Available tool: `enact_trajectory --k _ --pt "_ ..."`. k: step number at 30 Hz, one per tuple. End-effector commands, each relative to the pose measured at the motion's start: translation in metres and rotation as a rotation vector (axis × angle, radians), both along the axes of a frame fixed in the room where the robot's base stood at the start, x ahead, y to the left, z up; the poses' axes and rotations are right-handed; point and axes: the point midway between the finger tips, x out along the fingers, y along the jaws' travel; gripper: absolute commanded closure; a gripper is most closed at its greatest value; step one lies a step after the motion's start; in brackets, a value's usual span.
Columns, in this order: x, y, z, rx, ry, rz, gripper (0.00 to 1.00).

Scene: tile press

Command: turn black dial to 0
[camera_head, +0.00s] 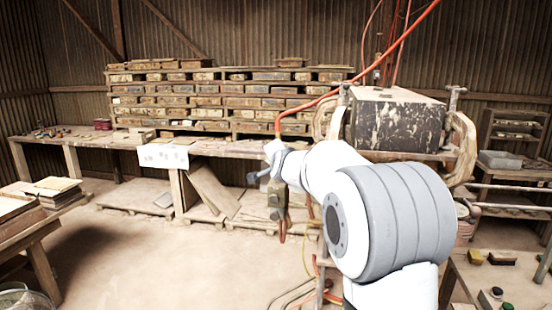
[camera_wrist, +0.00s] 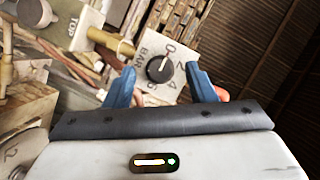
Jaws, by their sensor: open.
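The black dial (camera_wrist: 159,69) sits on a pale square plate (camera_wrist: 144,46) marked BAR, with 0, 4 and other figures around it, in the wrist view. The dial's white mark points up and to the right, close to the 0; I cannot tell exactly where it rests. My gripper (camera_wrist: 161,77) is open, with one blue finger to the left of the dial and one to the right. The fingers look apart from the dial; their depth relative to it is unclear. The dial cannot be made out in the head view.
A brass rod (camera_wrist: 112,41) runs beside the plate. A second knob (camera_wrist: 35,12) sits near a TOP label at upper left. In the head view, a large dark press block (camera_head: 398,122) stands behind my arm. A long bench (camera_head: 235,150) lines the back; the floor (camera_head: 140,255) at left is clear.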

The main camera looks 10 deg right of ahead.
Motion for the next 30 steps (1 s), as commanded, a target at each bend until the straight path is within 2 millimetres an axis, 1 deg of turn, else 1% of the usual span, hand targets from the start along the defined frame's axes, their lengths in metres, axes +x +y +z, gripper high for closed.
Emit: enact_trajectory --k 1,6,12,16,26,29,30 --pt "-0.008 0.001 0.0 0.001 -0.002 0.0 0.5" --pt "-0.035 0.002 0.006 -0.001 -0.002 0.001 0.5" --pt "-0.057 0.003 0.012 -0.001 -0.002 0.0 0.5" --pt "-0.063 0.003 0.013 -0.001 -0.002 0.0 0.5" --pt "-0.065 0.004 0.012 -0.005 0.003 0.003 0.5" --pt "-0.078 0.007 0.005 -0.038 0.039 0.029 0.5" --pt "-0.088 0.01 -0.001 -0.065 0.067 0.05 0.5"
